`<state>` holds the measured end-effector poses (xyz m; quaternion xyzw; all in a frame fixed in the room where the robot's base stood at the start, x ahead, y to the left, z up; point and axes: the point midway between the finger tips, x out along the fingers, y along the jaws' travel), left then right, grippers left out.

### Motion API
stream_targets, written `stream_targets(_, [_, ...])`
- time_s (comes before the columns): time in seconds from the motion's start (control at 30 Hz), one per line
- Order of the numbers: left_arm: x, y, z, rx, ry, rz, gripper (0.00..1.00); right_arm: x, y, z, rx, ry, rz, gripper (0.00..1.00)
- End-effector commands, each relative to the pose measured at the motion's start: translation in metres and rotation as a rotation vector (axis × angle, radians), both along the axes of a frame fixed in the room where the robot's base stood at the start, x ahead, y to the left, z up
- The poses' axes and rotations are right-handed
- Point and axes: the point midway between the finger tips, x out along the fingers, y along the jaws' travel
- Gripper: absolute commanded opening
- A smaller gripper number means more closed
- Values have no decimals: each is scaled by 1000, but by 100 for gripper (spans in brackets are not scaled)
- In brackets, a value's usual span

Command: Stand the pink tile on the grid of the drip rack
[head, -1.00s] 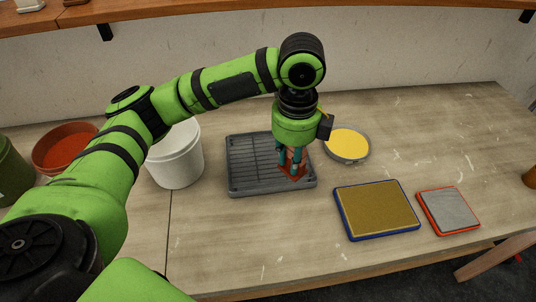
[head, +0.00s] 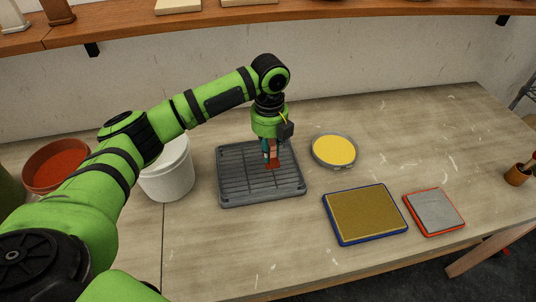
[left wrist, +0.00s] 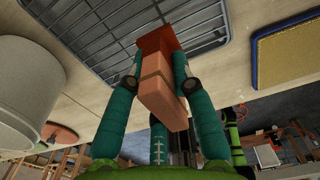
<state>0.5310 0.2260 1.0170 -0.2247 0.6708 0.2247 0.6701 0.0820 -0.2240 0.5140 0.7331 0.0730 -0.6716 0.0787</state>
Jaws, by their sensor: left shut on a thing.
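My left gripper (head: 268,152) points down over the grey drip rack (head: 230,199), right of its middle. It is shut on the pink tile (left wrist: 157,95), with fingers on both sides of it. The tile is pale pink near the fingers and red-brown at its far end. Only its red-brown lower part (head: 273,164) shows clearly in the head view. In the left wrist view the red-brown end lies in front of the rack's grid (left wrist: 132,25). I cannot tell whether it touches the bars. My right gripper is not in view.
A white bucket (head: 168,172) stands close to the rack's left, with a red-brown tub (head: 57,165) beyond. A round dish of yellow (head: 335,151) is right of the rack. A blue-edged tray (head: 364,213) and red-edged pad (head: 434,211) lie front right.

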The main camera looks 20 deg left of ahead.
Motion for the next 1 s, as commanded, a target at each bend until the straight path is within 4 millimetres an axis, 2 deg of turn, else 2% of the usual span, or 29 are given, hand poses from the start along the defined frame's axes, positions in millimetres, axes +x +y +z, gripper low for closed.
stream_targets(0.17, [5, 5, -9, 0, 1, 0, 0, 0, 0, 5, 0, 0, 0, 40])
stream_targets(0.43, [5, 5, -43, 0, 0, -1, 0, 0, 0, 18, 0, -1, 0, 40])
stream_targets(0.83, [5, 5, -49, 0, -1, -1, 0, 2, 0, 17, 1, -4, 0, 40])
stream_targets(0.87, [5, 5, -48, 0, -1, -1, 36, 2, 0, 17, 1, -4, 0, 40])
stream_targets(0.9, [5, 5, -48, 0, -1, -1, 47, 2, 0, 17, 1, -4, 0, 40])
stream_targets(1.0, [5, 5, -48, 0, -1, -1, 47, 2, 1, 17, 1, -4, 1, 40])
